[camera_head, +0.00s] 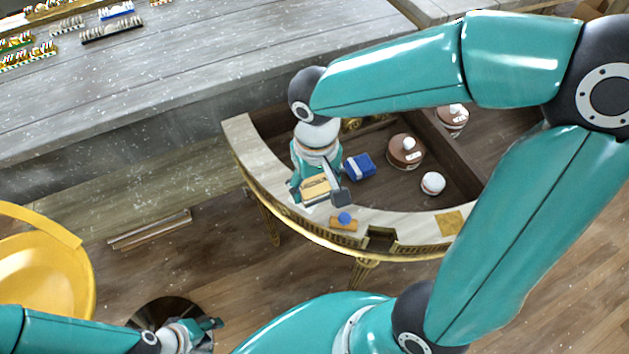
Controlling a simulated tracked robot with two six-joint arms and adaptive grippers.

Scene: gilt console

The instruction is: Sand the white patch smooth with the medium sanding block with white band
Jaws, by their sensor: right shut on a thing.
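My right gripper (322,187) is over the pale curved top of the gilt console (385,219). It is shut on a tan block (316,188), which is low over the console's rim. I cannot tell whether it touches the surface. A whitish area (310,206) shows beside the block's lower edge; I cannot tell whether it is the white patch or the block's band. A tan block with a blue knob (344,220) rests on the rim just to the right. My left gripper (207,326) is low in the picture, away from the console; its fingers are too small to read.
Inside the console's recess are a blue block with white markings (359,167), a brown round tin (405,152) and a white-topped jar (433,183). A tan square (450,222) lies on the right rim. A yellow basin (45,275) stands at left. A grey bench (200,75) is behind.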

